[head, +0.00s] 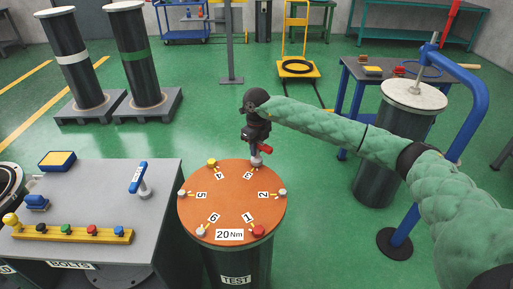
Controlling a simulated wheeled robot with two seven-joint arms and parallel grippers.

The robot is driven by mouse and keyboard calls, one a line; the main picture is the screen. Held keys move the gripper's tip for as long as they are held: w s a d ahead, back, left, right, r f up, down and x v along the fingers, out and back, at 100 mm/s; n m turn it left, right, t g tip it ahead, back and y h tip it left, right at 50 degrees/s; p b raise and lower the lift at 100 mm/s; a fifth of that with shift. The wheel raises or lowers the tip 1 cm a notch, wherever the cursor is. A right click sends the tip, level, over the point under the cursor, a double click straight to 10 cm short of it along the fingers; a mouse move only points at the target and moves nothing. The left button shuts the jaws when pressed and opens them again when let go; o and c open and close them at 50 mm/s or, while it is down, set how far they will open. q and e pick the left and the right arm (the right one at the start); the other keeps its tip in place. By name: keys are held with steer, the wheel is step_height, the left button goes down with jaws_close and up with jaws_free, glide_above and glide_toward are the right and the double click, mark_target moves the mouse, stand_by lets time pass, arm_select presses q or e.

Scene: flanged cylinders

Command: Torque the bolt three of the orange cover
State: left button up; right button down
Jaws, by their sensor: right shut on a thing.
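The orange cover (231,205) lies on top of a dark cylinder marked TEST. It carries the numbers 1 to 6 around its rim and a "20 Nm" label. Coloured bolt heads sit beside the numbers, such as a red bolt (258,231) at 1 and a yellow bolt (211,163) at 4. My right gripper (257,141) is above the cover's far edge, beside number 3. It is shut on a small tool with a red part (265,149). The grey lower end (256,161) is at the bolt three position; whether it touches that bolt is unclear. My left gripper is out of view.
A grey bench (100,200) at left holds a yellow bolt rack (72,233) and a blue-and-white tool (140,178). A blue bent post (465,135) and a grey-topped cylinder (413,95) stand at right, near my right arm.

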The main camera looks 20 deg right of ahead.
steer(key=shift+f+b, duration=0.35)
steer(key=shift+f, duration=0.1)
stand_by(0.3)
steer(key=shift+f+m, duration=0.15)
steer(key=shift+m, duration=0.45)
steer(key=m, duration=0.4)
steer(key=shift+s+f+m, duration=0.1)
steer(key=shift+f+m, duration=0.05)
steer(key=shift+m, duration=2.45)
steer(key=shift+r, duration=0.2)
